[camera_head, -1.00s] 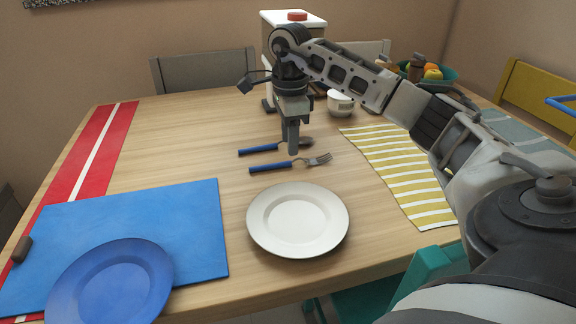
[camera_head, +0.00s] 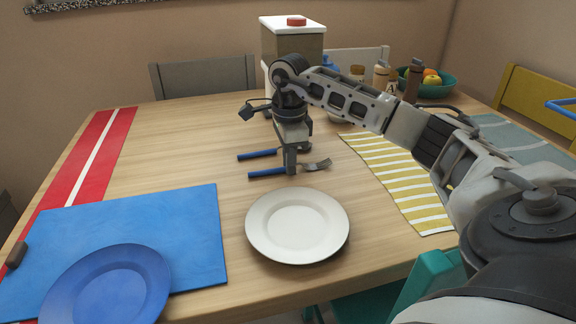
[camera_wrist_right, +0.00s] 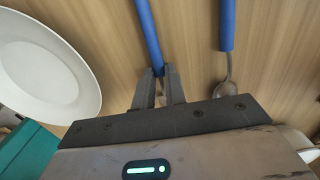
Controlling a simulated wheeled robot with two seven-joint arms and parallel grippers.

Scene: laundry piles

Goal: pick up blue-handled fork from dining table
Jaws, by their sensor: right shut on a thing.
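The blue-handled fork (camera_head: 268,173) lies on the dining table (camera_head: 195,130) behind the white plate, its silver tines pointing right. My right gripper (camera_head: 291,170) points down at the fork's middle, and its jaws are shut on it near where the handle meets the metal. In the right wrist view the fork's blue handle (camera_wrist_right: 148,38) runs up from between the two fingertips (camera_wrist_right: 160,76). The tines are mostly hidden there by the gripper. The fork appears to be at table height; I cannot tell whether it is lifted. My left gripper is not in view.
A blue-handled spoon (camera_head: 257,154) lies just behind the fork, partly hidden by my gripper. A white plate (camera_head: 297,224) is in front. A yellow striped cloth (camera_head: 398,176) is to the right; a blue mat (camera_head: 190,225) and blue plate (camera_head: 108,285) are front left.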

